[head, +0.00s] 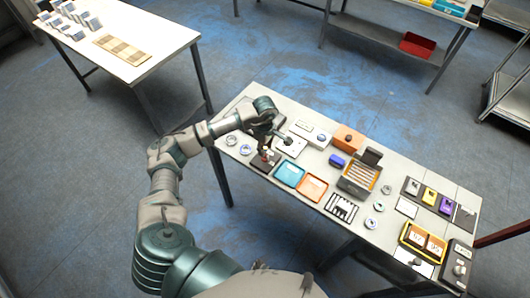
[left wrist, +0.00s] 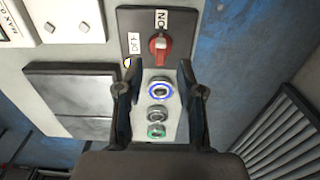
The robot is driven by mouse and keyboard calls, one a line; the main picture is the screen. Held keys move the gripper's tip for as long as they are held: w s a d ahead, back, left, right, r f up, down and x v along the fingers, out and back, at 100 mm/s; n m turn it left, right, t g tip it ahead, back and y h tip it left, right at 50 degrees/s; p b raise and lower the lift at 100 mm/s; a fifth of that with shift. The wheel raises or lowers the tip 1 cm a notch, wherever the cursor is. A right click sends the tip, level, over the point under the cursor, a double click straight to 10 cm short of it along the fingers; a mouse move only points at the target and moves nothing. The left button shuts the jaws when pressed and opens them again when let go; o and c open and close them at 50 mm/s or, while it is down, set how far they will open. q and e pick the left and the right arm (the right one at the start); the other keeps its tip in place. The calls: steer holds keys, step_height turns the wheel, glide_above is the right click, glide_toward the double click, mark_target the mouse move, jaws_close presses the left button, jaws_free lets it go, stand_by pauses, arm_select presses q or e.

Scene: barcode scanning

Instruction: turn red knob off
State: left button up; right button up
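The red knob (left wrist: 160,46) is on a dark plate (left wrist: 128,20) at the top of the left wrist view. Its grip stands upright in the picture, with a pale mark at the end towards the ON label (left wrist: 161,20). The OFF label (left wrist: 133,42) is to its left. My left gripper (left wrist: 158,90) is open and empty, its two fingers apart below the knob in this view. No touch with the knob shows. In the head view my left gripper (head: 267,146) is over the table's left part, close to the small red knob (head: 265,155).
Below the knob in the left wrist view is a blue-ringed button (left wrist: 160,90), with more buttons under it. In the head view a blue tray (head: 289,174) and an orange tray (head: 312,188) lie right of the gripper. Several devices crowd the table's right part.

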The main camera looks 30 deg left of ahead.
mark_target(265, 157)
arm_select(q)
steer(key=shift+f, duration=2.1)
jaws_close()
